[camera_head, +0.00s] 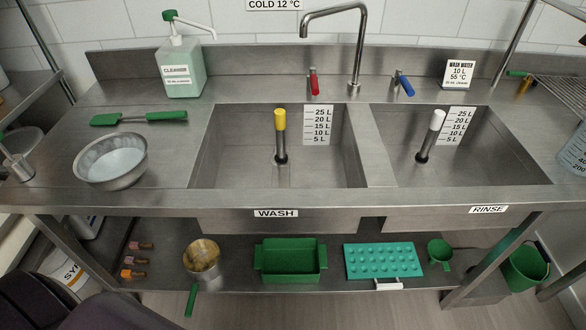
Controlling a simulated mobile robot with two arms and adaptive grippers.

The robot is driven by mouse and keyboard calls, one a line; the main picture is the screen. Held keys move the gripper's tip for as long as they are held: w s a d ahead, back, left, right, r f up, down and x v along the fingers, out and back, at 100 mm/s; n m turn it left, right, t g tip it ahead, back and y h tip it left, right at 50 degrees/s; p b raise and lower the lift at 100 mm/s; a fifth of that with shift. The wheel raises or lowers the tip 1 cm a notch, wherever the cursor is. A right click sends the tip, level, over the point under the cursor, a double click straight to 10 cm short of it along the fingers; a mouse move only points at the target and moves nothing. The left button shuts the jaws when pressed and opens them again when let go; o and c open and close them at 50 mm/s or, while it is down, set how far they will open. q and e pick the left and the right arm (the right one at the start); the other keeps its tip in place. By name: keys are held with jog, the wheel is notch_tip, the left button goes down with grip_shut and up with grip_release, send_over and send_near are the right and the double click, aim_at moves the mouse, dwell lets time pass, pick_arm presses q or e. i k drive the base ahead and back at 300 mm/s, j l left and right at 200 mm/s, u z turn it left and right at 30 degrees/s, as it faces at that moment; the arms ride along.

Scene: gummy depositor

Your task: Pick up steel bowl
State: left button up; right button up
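A round steel bowl (82,170) stands on the left end of the steel counter, left of the wash sink. It is upright, and its inside shows a pale bluish-white bottom or content; I cannot tell which. Nothing touches it from above. Neither of my grippers shows in the head view, so I cannot see their distance to the bowl.
A green spatula (140,118) lies behind the bowl, near the cleanser bottle (186,75). The wash sink (230,165) and rinse sink (500,165) are to the right. The shelf below holds a brownish pan (201,257), a green tray (290,277) and a teal mould (383,261).

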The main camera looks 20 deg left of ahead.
aim_at(115, 161)
jog(key=u, duration=1.9)
jog(key=l+z, duration=0.2)
jog(key=l, duration=0.7)
jog(key=k, duration=0.05)
